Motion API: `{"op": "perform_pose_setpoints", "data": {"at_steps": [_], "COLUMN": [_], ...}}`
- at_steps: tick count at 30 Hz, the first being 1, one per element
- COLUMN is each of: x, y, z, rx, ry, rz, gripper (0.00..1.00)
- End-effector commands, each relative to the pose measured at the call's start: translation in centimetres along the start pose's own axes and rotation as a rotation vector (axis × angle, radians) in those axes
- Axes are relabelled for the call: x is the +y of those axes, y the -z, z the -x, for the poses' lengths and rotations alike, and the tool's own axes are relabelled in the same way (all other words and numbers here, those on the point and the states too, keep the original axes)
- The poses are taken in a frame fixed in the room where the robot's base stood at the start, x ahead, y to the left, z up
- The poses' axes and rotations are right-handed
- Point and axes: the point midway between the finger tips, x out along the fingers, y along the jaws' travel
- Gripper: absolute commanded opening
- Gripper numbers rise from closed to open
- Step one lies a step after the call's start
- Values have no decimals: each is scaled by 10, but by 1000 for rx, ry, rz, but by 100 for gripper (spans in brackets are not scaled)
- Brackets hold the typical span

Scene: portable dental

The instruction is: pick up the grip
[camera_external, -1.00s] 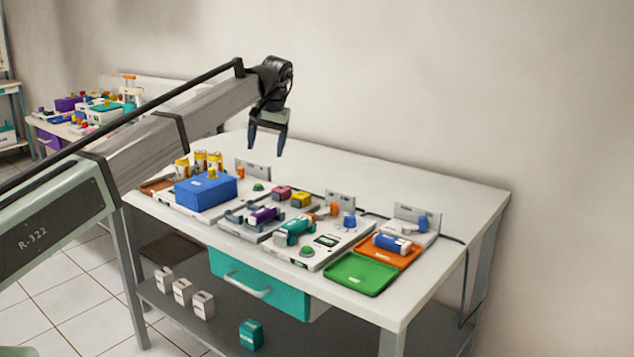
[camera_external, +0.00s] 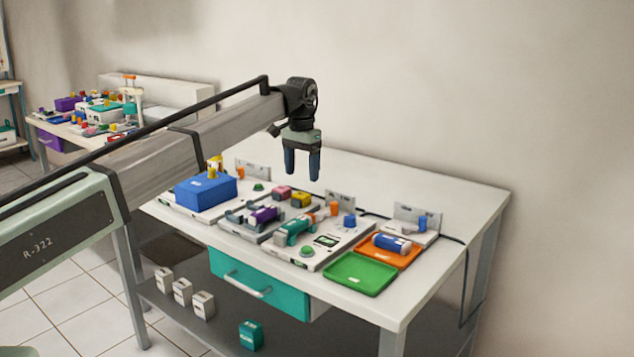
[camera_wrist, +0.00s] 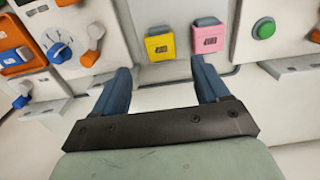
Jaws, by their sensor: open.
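No single thing is marked as the grip, and I cannot tell which part bears that name. Candidates on the white table are a teal cylinder with an orange end (camera_external: 295,230), a purple cylinder (camera_external: 264,214) in a grey cradle, and a blue cylinder with a white band (camera_external: 392,243) lying in an orange tray (camera_external: 408,258). My gripper (camera_external: 302,172) is open and empty, pointing down above the table behind these parts. In the wrist view my gripper (camera_wrist: 161,66) shows its two blue fingers apart, with a yellow block (camera_wrist: 159,44) and a pink block (camera_wrist: 207,38) beyond them.
A blue box (camera_external: 205,192) stands at the left of the table and an empty green tray (camera_external: 360,274) at the front right. White stands with orange and blue knobs (camera_external: 349,221) rise among the parts. The table's back strip (camera_external: 400,185) is clear.

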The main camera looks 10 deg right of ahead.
Motion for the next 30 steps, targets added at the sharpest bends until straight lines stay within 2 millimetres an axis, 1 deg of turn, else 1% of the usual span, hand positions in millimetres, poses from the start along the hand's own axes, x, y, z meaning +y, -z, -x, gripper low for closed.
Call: {"op": "perform_pose_setpoints", "data": {"at_steps": [1, 8, 19, 21, 27, 30], "x": [0, 0, -2, -2, -2, -2], "y": [-1, -1, -4, -4, -4, -4], "z": [-6, -16, -60, -63, -63, -63], "rx": [-1, 0, 0, 1, 1, 1], "ry": [0, 0, 0, 0, 0, 0], "rz": [0, 1, 2, 2, 2, 2], "gripper": [74, 74, 74, 74, 74, 65]}}
